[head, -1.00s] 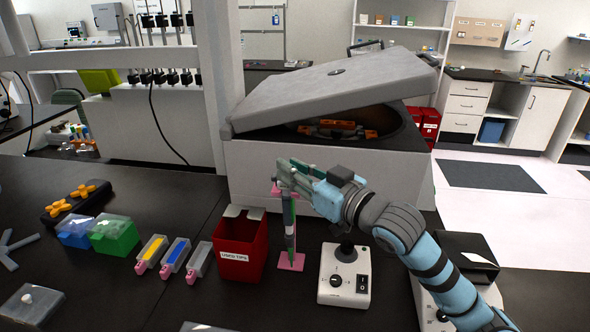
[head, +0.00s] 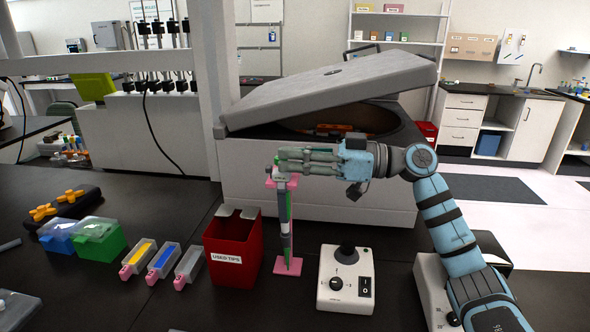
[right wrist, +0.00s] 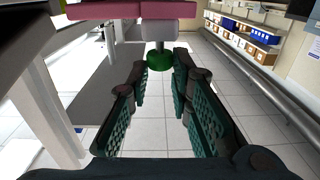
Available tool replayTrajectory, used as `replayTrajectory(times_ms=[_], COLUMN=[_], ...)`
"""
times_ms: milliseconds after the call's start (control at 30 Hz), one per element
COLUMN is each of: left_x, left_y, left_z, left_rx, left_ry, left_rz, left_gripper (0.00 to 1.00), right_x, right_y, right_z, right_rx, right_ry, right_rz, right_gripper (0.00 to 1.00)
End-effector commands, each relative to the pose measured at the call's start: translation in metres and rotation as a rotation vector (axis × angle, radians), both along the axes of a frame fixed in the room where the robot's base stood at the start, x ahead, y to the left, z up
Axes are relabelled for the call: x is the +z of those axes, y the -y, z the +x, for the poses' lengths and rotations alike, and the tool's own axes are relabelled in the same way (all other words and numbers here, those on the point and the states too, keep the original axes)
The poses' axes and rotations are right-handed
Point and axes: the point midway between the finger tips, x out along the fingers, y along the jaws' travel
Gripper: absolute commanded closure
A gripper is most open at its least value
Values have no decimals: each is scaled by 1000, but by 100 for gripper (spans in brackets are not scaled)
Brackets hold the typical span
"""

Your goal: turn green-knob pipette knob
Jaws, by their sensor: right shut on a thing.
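The green-knob pipette (head: 285,222) hangs upright on a pink stand (head: 289,267) between the red bin and the white mixer. Its green knob (right wrist: 159,61) shows in the right wrist view at the far end of the fingers, below a grey and pink part. My right gripper (head: 281,158) lies level at the top of the pipette, reaching in from the right, and is shut on the knob. The fingers hide most of the knob in the head view. My left gripper is not in view.
A red used-tips bin (head: 232,248) stands close left of the pipette stand. A white mixer (head: 345,280) is at right front. The big grey centrifuge (head: 320,185), lid partly raised, is behind. Tip boxes (head: 97,241) stand at left.

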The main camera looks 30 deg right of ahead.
Motion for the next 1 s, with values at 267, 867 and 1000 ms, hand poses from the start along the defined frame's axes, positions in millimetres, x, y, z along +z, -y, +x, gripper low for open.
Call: replayTrajectory(times_ms=[267, 867, 1000], left_x=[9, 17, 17], left_y=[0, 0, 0], left_z=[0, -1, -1], left_rx=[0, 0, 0], left_ry=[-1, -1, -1], left_rz=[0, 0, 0], left_gripper=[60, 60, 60], right_x=[5, 0, 0], right_y=[2, 3, 3], right_z=[5, 8, 8], right_rx=[216, 388, 387], right_ry=[2, -3, -3], right_rz=[2, -4, -4], right_gripper=[100, 100, 100])
